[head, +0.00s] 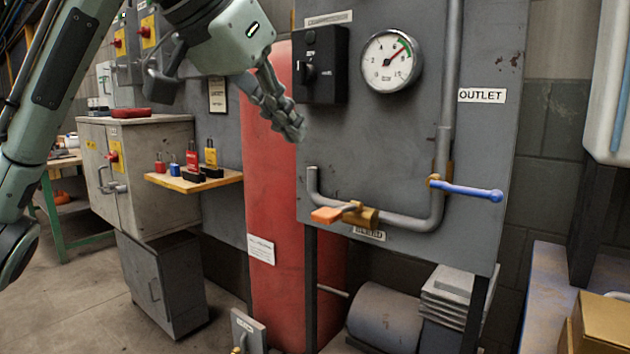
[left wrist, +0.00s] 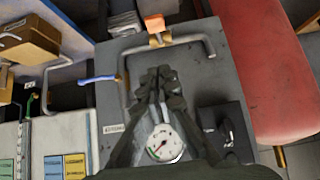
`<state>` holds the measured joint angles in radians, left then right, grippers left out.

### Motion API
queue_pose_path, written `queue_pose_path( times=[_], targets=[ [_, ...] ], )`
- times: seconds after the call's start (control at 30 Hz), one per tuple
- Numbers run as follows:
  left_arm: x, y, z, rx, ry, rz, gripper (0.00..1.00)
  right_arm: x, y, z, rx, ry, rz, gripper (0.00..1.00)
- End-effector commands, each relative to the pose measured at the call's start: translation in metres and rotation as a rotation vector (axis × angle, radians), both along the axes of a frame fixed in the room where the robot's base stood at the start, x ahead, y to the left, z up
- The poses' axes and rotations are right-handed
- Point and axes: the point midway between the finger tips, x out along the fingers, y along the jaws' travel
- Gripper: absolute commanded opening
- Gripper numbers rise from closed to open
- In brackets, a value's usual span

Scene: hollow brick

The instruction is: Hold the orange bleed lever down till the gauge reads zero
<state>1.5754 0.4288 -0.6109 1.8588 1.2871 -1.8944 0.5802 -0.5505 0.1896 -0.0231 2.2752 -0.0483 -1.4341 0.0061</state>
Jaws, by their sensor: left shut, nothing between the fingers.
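The orange bleed lever (head: 327,215) sticks out to the left from a brass valve (head: 360,214) low on the grey panel. It also shows at the top of the left wrist view (left wrist: 154,22). The round gauge (head: 390,61) is at the panel's upper part; its red needle points up and right, at the green band, well away from zero. My left gripper (head: 294,132) is shut and empty, in front of the red tank's edge, above and left of the lever and apart from it. Its fingers show in the left wrist view (left wrist: 156,80). My right gripper is not in view.
A blue handle (head: 467,190) juts right from the pipe below the OUTLET label (head: 482,96). A black switch box (head: 320,65) sits left of the gauge. The red tank (head: 275,220) stands left of the panel. A shelf with padlocks (head: 195,182) is farther left.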

Motion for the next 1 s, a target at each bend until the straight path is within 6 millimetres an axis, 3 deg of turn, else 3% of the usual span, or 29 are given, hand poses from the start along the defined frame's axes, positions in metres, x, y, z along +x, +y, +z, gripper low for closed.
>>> queue_pose_path(
  times=[0.17, 0.57, 0.8, 1.0],
  targets=[
    [0.012, -0.009, -0.016, 0.000, 0.004, -0.001, 0.00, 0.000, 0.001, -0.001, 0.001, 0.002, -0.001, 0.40],
    [0.058, -0.042, -0.076, 0.001, 0.004, 0.000, 0.00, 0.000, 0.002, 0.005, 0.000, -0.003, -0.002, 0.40],
    [0.057, -0.041, -0.105, 0.000, 0.000, 0.000, 0.00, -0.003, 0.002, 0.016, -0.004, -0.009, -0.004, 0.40],
    [0.056, -0.041, -0.110, 0.000, 0.000, 0.000, 0.00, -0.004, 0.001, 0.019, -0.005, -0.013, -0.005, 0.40]
  ],
)
